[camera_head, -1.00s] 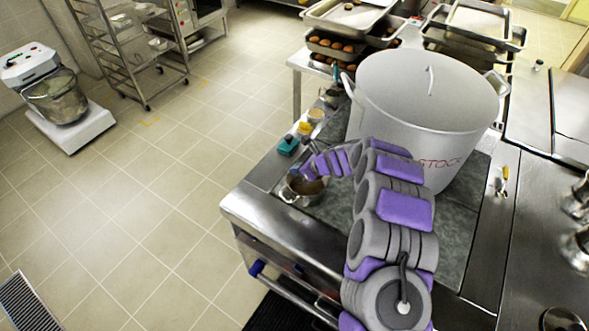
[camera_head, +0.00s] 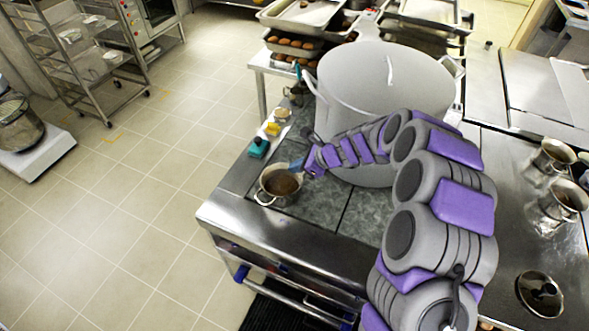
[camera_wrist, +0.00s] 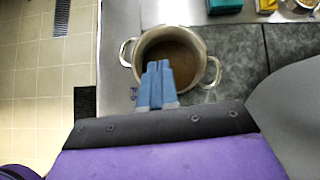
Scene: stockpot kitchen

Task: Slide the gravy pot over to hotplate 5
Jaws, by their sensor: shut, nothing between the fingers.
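The gravy pot (camera_head: 277,187) is a small steel pot with two side handles and brown content, at the front left corner of the range top. In the wrist view the pot (camera_wrist: 197,51) stands just beyond my fingers, and its near rim is partly hidden by them. My gripper (camera_head: 295,165) is shut and empty, its blue fingertips at the right side of the pot in the head view. In the wrist view my gripper (camera_wrist: 158,68) overlaps the pot's near rim; I cannot tell if it touches. Dark grey hotplates (camera_head: 322,199) lie right of the pot; no hotplate 5 label is readable.
A large stockpot (camera_head: 345,80) fills the back of the range. A teal block (camera_head: 258,148) and a yellow one (camera_head: 272,129) lie behind the gravy pot. Steel pots (camera_head: 552,157) and a lid (camera_head: 540,293) are on the right counter. The range's front edge (camera_head: 280,250) is close.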

